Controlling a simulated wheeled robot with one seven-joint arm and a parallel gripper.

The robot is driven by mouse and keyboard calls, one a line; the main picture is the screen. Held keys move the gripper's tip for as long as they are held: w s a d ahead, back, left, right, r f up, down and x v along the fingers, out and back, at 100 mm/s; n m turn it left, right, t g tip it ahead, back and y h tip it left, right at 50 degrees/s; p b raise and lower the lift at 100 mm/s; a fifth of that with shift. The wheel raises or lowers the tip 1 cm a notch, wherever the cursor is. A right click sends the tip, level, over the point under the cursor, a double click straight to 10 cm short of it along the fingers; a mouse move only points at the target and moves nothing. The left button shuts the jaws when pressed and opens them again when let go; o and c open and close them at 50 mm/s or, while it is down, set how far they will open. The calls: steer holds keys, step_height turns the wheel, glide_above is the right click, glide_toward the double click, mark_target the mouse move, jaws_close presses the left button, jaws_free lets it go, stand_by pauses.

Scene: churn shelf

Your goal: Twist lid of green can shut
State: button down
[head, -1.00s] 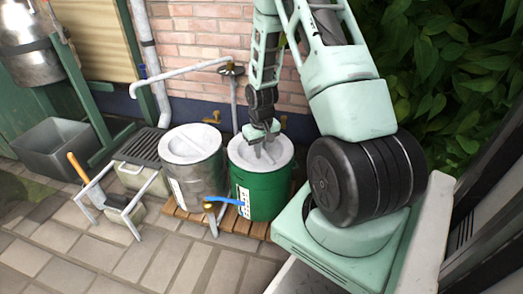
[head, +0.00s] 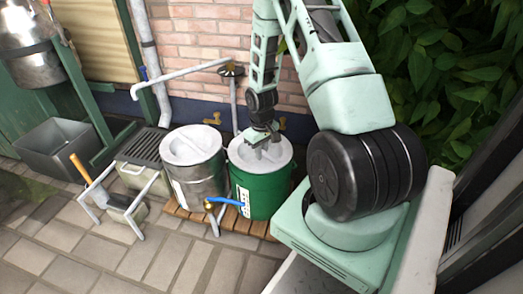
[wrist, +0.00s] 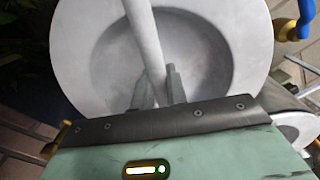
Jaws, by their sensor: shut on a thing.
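The green can (head: 262,197) stands upright on a wooden pallet, with a round pale grey lid (head: 244,153) on top. The lid has a recessed dish crossed by a raised bar (wrist: 147,45). My gripper (head: 264,152) reaches down onto the lid from above. In the wrist view its two fingers (wrist: 157,88) stand on either side of the bar and are shut on it. The fingers and wrist hide part of the lid in the head view. Whether the lid is fully seated cannot be told.
A metal can (head: 196,178) with a similar lid stands close on the left. A blue-handled brass tap (head: 214,204) projects in front of the cans. A pale pipe (head: 185,72) and the brick wall (head: 190,40) lie behind.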

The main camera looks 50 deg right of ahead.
steer(key=shift+n+p, duration=0.4)
steer(key=shift+p, duration=0.05)
stand_by(0.3)
steer(key=c, duration=1.3)
jaws_free()
steer(key=shift+r, duration=0.1)
step_height(320, 180, up, 17)
steer(key=p, duration=0.8)
steer(key=shift+r, duration=0.1)
